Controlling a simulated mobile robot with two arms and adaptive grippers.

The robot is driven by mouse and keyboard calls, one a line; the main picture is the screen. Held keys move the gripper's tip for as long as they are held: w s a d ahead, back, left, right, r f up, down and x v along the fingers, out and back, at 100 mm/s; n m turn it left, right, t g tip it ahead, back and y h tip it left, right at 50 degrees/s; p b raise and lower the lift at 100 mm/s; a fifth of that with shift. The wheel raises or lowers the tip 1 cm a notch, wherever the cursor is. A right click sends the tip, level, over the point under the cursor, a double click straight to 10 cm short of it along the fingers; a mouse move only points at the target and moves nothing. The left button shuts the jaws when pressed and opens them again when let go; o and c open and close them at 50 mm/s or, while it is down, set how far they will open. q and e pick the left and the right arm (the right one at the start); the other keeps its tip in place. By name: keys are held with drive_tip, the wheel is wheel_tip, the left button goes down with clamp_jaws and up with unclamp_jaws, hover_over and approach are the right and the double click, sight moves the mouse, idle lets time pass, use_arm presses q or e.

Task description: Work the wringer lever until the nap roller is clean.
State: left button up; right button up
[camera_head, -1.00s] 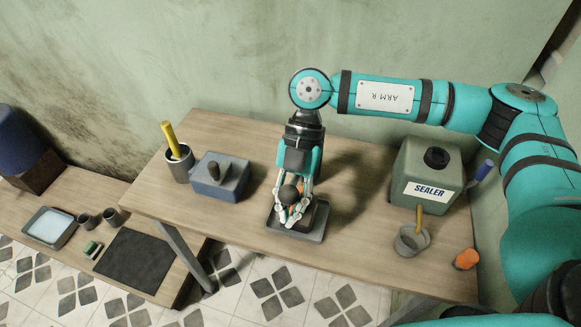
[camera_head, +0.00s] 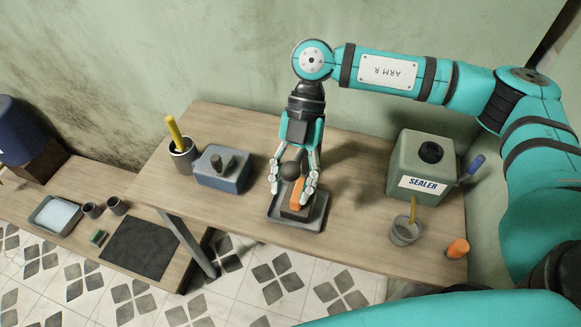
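A dark grey tray (camera_head: 311,224) lies at the front edge of the wooden table and holds a small dark device. An orange piece (camera_head: 296,195) shows on this device, and a dark ball knob (camera_head: 291,172) is just above it. I cannot tell clearly which part is the wringer lever and which is the nap roller. My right gripper (camera_head: 291,193) reaches down over the tray, with its fingers spread on either side of the knob and orange piece. It looks open, with no clear grip. My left gripper is out of view.
A blue-grey box (camera_head: 232,179) and a cup (camera_head: 183,160) with a yellow handle stand left. A green sealer canister (camera_head: 410,160), a grey cup (camera_head: 403,235) and an orange cylinder (camera_head: 457,248) stand right. A lower bench holds a black mat (camera_head: 138,247).

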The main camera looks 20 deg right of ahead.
sight(296, 159)
drive_tip(key=shift+o, duration=1.3)
drive_tip(key=shift+p+v, duration=0.7)
drive_tip(key=shift+v, duration=0.35)
drive_tip(key=shift+p+v, duration=1.3)
drive_tip(key=shift+v, duration=1.15)
